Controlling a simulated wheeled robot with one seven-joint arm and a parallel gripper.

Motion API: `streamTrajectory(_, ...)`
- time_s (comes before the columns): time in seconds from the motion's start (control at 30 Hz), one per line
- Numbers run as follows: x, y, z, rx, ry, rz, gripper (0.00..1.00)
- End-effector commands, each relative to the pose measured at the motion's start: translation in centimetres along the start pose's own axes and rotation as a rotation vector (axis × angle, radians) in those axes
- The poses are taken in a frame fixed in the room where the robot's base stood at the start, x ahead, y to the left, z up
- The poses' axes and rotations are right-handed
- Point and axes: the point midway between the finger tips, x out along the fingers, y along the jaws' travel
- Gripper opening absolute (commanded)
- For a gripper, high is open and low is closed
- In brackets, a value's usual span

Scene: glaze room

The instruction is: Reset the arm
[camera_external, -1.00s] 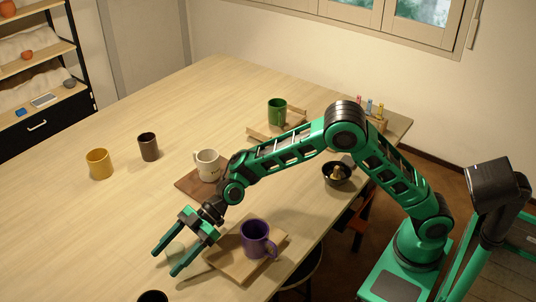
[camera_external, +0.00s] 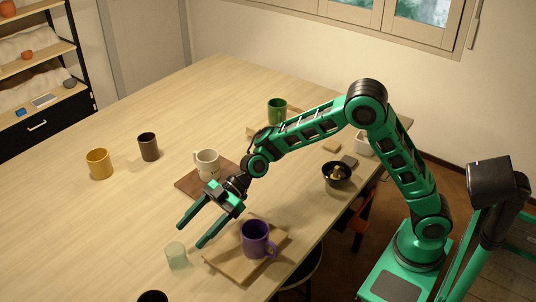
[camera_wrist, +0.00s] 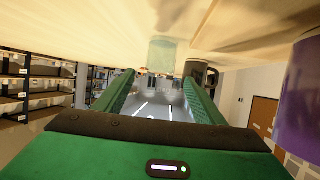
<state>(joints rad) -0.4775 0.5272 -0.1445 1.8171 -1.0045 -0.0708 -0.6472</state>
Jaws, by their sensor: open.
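My gripper (camera_external: 192,235) is open and empty in the external view, above the table between the white mug and a pale green glass. The pale green glass (camera_external: 177,256) stands on the table just below the fingertips, apart from them. In the wrist view my gripper's green fingers (camera_wrist: 157,90) are spread, and the glass (camera_wrist: 161,55) shows beyond them. A purple mug (camera_external: 255,240) stands on a wooden board (camera_external: 228,262) right of the gripper; its side also shows in the wrist view (camera_wrist: 301,95).
A white mug (camera_external: 207,164) stands on a brown board (camera_external: 190,184) close behind my gripper. A dark brown mug (camera_external: 148,147), yellow mug (camera_external: 99,163), green mug (camera_external: 277,111) and black bowl (camera_external: 337,175) stand on the table (camera_external: 150,100). The left and far table are mostly clear.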

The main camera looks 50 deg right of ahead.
Motion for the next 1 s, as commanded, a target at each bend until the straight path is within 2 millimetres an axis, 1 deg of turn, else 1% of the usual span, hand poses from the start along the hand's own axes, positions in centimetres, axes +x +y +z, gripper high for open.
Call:
streamTrajectory(0.07,-0.3,0.1,0.0,0.001,-0.003,0.004,0.64)
streamTrajectory(0.17,-2.1,0.4,0.0,0.009,-0.025,0.02,0.64)
streamTrajectory(0.27,-5.7,0.7,0.3,0.03,-0.073,0.051,0.64)
streamTrajectory(0.3,-7.5,0.8,0.5,0.041,-0.097,0.067,0.64)
streamTrajectory(0.37,-10.4,0.6,1.0,0.061,-0.139,0.092,0.64)
streamTrajectory(0.4,-12.3,0.4,1.4,0.076,-0.169,0.108,0.64)
streamTrajectory(0.47,-15.1,0.0,2.1,0.101,-0.212,0.134,0.64)
streamTrajectory(0.5,-16.9,-0.5,2.6,0.118,-0.242,0.149,0.64)
streamTrajectory(0.57,-19.6,-1.2,3.4,0.147,-0.286,0.174,0.64)
streamTrajectory(0.6,-21.4,-1.8,4.0,0.167,-0.316,0.192,0.64)
streamTrajectory(0.67,-23.9,-2.9,5.0,0.198,-0.362,0.216,0.64)
streamTrajectory(0.7,-25.6,-3.7,5.7,0.221,-0.392,0.233,0.64)
streamTrajectory(0.77,-28.0,-5.1,6.8,0.256,-0.438,0.259,0.64)
streamTrajectory(0.8,-29.5,-6.0,7.5,0.281,-0.467,0.277,0.64)
streamTrajectory(0.87,-31.7,-7.6,8.7,0.321,-0.513,0.302,0.64)
streamTrajectory(0.9,-33.1,-8.8,9.5,0.348,-0.543,0.321,0.64)
streamTrajectory(0.97,-35.1,-10.6,10.7,0.391,-0.588,0.347,0.64)
streamTrajectory(1.0,-36.4,-11.8,11.6,0.423,-0.617,0.365,0.64)
